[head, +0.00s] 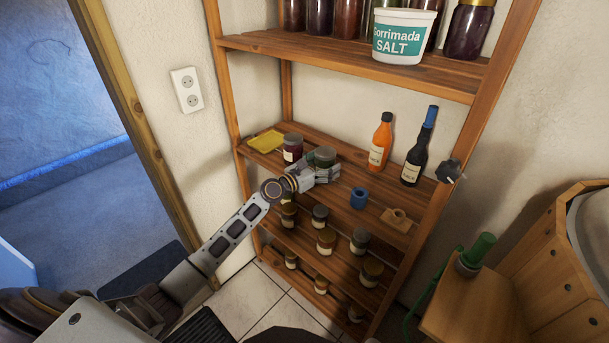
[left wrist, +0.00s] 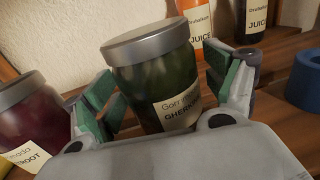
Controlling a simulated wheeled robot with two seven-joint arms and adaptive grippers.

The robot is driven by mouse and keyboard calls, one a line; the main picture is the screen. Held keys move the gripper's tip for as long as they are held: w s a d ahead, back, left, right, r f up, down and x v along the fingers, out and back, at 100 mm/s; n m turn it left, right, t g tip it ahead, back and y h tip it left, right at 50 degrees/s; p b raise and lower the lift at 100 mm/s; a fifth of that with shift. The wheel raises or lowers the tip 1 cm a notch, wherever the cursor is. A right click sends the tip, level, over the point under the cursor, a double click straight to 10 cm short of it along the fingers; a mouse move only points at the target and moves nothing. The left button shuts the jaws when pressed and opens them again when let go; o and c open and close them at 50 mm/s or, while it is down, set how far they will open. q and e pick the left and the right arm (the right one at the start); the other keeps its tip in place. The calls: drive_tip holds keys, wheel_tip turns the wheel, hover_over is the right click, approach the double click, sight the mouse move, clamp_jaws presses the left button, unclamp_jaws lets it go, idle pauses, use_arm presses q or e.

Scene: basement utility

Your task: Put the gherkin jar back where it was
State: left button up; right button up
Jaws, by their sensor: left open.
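The gherkin jar (left wrist: 155,75), green with a grey lid and a label reading "GHERK...", stands on the middle wooden shelf. In the head view the jar (head: 324,155) is partly hidden by my left gripper (head: 318,172). In the left wrist view my left gripper (left wrist: 165,100) is open, with one green-padded finger on each side of the jar. The jar looks tilted in that view, and I cannot tell whether the pads touch it. The jar's base is hidden behind the gripper body. My right gripper is not in view.
A beetroot jar (head: 292,148) stands just left of the gherkin jar, by a yellow tray (head: 265,141). Two juice bottles, orange (head: 380,143) and dark (head: 418,150), stand to the right. A blue ring-shaped object (head: 359,198) and a wooden piece (head: 397,219) lie near the shelf's front.

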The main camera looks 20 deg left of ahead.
sight(317, 168)
use_arm(q)
drive_tip(key=shift+v, duration=4.05)
drive_tip(key=shift+s+a+f, duration=0.1)
drive_tip(key=shift+s+a, duration=0.2)
drive_tip(key=shift+s, duration=0.25)
drive_tip(key=shift+v, duration=1.25)
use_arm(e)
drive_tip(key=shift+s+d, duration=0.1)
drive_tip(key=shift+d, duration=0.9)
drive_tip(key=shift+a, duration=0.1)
